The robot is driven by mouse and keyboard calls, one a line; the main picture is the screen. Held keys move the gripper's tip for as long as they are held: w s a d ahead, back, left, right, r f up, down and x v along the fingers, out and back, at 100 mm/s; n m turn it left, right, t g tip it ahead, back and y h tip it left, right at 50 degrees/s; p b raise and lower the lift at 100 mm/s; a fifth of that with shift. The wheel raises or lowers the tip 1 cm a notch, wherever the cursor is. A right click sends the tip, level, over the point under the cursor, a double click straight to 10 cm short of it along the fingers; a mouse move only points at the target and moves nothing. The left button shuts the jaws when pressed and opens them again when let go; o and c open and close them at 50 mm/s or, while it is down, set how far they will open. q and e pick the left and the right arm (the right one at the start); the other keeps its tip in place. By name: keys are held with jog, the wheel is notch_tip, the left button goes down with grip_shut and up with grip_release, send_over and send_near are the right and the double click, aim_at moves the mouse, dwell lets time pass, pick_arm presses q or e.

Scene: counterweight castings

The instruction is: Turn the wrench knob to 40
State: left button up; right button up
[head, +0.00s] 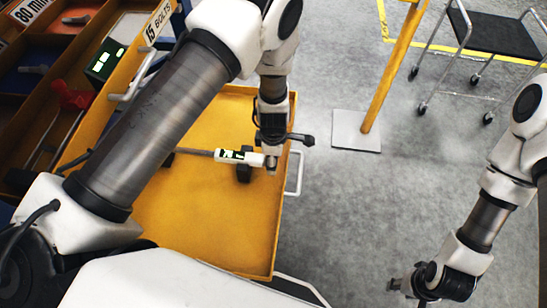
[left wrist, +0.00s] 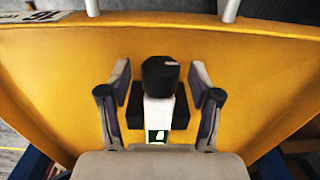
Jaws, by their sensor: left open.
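The wrench (head: 237,156) lies across the yellow drawer in the head view, with a white body, a small green-lit display and a dark shaft to the left. In the left wrist view its white body (left wrist: 158,118) points away from me and ends in a black knob (left wrist: 160,78) with a small pale mark; I cannot read a setting. My left gripper (left wrist: 160,88) is open, its two pads on either side of the knob with gaps showing. In the head view it is over the wrench's right end. My right gripper (head: 408,286) is low at the right, its opening unclear.
The wrench rests on black blocks (head: 244,173) in the yellow drawer (head: 200,235), whose floor is otherwise largely bare. A yellow post (head: 392,65) and a black cart (head: 495,33) stand beyond, on open grey floor.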

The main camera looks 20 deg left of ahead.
pick_arm(q)
jog(key=c, duration=1.2)
jog(key=shift+o, duration=0.2)
jog(key=p, duration=0.6)
jog(key=t+p, duration=0.1)
jog(key=p, duration=0.5)
jog(key=shift+s+r+t, duration=0.25)
jog(key=shift+r+t, duration=0.05)
jog(key=shift+r, duration=0.1)
jog(key=shift+f+t+p, duration=0.25)
jog(key=shift+t+p, duration=0.25)
jog(key=shift+p, duration=0.3)
jog(key=shift+s+f+t+y+p, duration=0.1)
jog(key=shift+s+t+y+p, duration=0.1)
jog(key=shift+t+y+p, duration=0.3)
jog(key=shift+s+f+t, duration=0.1)
jog(key=shift+f+t, duration=0.05)
jog(key=shift+t, duration=0.55)
jog(key=shift+s+f+t, duration=0.1)
jog(key=shift+t, duration=0.6)
